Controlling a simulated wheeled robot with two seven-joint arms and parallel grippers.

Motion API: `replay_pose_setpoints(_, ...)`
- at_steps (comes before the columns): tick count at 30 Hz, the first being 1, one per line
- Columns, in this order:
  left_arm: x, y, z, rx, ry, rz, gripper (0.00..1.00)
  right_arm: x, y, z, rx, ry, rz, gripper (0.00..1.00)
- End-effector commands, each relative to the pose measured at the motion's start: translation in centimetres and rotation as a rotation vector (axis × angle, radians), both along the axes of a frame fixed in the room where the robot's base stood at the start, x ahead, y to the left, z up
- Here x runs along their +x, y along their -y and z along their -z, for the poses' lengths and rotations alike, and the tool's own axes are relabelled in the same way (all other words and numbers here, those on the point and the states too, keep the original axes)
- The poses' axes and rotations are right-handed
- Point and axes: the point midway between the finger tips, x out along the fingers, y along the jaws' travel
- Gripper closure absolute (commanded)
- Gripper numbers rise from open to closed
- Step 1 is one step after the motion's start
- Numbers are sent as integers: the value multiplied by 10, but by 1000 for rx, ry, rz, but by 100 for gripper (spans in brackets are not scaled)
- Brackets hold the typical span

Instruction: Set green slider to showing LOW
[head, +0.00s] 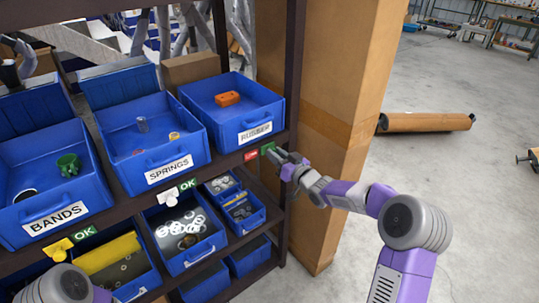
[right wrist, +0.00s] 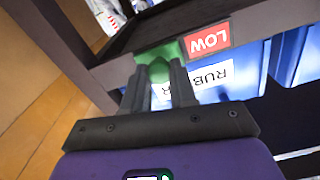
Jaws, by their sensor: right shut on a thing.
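The green slider (head: 267,149) sits on the dark shelf edge under the RUBBER bin, at its right end. The red LOW label (head: 251,155) shows just left of it in the head view. My left gripper is not in view; only part of my left arm shows at the lower left.
The RUBBER bin (head: 238,122) holds an orange part. A yellow slider (head: 60,248) and a white slider (head: 170,195) each have a green OK label beside them. A cardboard column (head: 335,120) stands close behind my right gripper. Open floor lies to the right.

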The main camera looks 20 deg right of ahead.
Motion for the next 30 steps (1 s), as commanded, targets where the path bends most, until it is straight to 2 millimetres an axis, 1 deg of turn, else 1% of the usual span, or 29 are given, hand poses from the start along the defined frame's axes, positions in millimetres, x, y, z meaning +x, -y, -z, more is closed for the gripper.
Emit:
replay_pose_setpoints(1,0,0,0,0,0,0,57,1,4,-1,0,2,6,100)
replay_pose_setpoints(7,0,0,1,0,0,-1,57,1,5,-1,-1,4,10,100)
replay_pose_setpoints(8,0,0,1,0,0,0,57,1,5,-1,-1,4,10,72)
replay_pose_setpoints(12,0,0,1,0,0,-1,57,1,5,-1,-1,4,10,51)
replay_pose_setpoints(13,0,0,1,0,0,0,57,1,5,-1,-1,4,9,47)
replay_pose_setpoints(23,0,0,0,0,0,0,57,-2,4,-1,-1,2,6,47)
replay_pose_setpoints(26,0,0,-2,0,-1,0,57,-12,8,-1,-1,2,7,47)
replay_pose_setpoints(30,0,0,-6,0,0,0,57,-33,17,-2,-3,1,9,47)
